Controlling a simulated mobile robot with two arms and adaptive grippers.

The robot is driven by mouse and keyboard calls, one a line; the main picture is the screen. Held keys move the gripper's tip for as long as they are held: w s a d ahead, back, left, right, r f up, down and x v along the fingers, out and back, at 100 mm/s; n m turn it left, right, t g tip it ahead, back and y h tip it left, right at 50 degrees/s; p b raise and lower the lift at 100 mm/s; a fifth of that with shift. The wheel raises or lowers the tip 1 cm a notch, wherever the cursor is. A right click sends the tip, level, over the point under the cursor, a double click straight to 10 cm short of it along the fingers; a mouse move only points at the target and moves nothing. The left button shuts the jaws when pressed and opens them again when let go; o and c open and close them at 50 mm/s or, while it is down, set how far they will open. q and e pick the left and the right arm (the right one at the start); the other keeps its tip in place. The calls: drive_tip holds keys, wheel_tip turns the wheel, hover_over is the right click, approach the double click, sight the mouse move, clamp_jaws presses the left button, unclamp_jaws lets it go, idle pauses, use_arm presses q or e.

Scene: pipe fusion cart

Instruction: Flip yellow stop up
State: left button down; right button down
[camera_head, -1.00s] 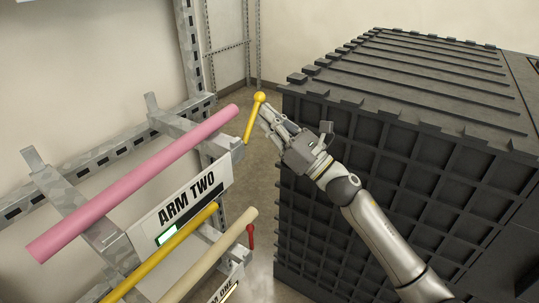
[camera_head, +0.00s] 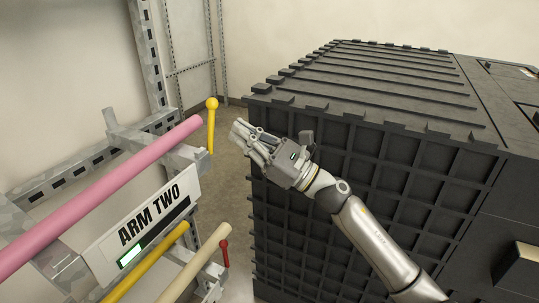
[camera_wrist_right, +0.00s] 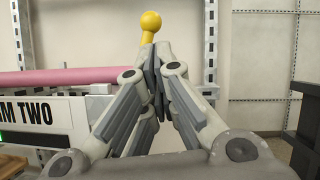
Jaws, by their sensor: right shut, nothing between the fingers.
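The yellow stop (camera_head: 211,125) is a short rod with a ball on top. It stands upright at the end of the upper rack arm, beside the end of the pink pipe (camera_head: 120,187). My right gripper (camera_head: 236,130) is shut and empty, a little to the right of the stop, with a small gap between them in the head view. In the right wrist view the ball and upper rod of the stop (camera_wrist_right: 150,22) show beyond my closed fingertips (camera_wrist_right: 155,55), which hide its lower part. My left gripper is not in view.
A sign reading ARM TWO (camera_head: 150,215) hangs below the pink pipe. A yellow pipe (camera_head: 150,262), a cream pipe (camera_head: 196,264) and an upright red stop (camera_head: 225,254) are lower down. A large black ribbed crate (camera_head: 330,200) stands right, close behind my right arm.

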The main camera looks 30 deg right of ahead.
drive_tip(key=v, duration=0.8)
